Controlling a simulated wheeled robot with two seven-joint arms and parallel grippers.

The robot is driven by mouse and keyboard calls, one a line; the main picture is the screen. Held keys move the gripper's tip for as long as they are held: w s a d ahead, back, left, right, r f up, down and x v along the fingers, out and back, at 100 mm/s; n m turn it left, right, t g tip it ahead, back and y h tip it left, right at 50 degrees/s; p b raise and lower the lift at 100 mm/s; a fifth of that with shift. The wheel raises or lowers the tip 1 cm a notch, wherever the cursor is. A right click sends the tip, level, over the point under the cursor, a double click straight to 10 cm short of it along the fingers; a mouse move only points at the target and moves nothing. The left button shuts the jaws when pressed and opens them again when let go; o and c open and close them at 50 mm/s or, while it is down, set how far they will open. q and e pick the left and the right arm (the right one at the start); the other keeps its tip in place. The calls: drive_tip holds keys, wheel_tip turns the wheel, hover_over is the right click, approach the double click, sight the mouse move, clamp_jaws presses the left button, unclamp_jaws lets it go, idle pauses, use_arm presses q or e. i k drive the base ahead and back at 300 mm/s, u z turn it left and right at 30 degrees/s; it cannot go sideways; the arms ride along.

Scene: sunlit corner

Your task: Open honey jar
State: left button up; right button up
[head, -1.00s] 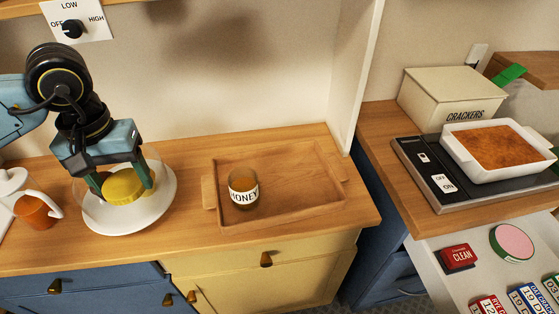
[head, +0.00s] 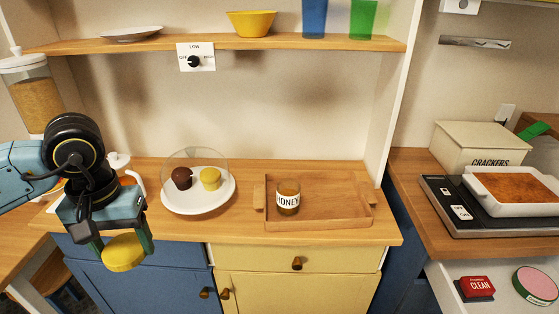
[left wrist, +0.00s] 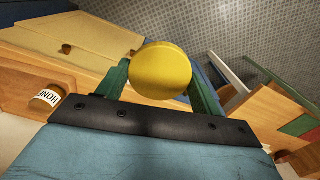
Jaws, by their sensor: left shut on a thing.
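The honey jar (head: 288,203) stands upright in a wooden tray (head: 335,217) on the counter. Its top is uncovered, and amber honey shows through the glass below the rim. A round yellow lid (head: 123,254) is held between the green fingers of my left gripper (head: 122,245). The gripper is shut on the lid, in front of the counter's left part and well to the left of the jar. The left wrist view shows the lid (left wrist: 161,70) between the fingers and the jar (left wrist: 46,101) at the left. My right gripper is not in view.
A white plate (head: 198,207) with two muffins under a clear dome stands left of the tray. A white pitcher stands behind my left arm. A shelf (head: 330,43) runs above. A crackers box (head: 478,147) and a baking dish are at the right.

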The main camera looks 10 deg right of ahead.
sight(288, 190)
drive_tip(key=u, duration=0.35)
drive_tip(key=i, duration=0.8)
drive_tip(key=z, duration=2.35)
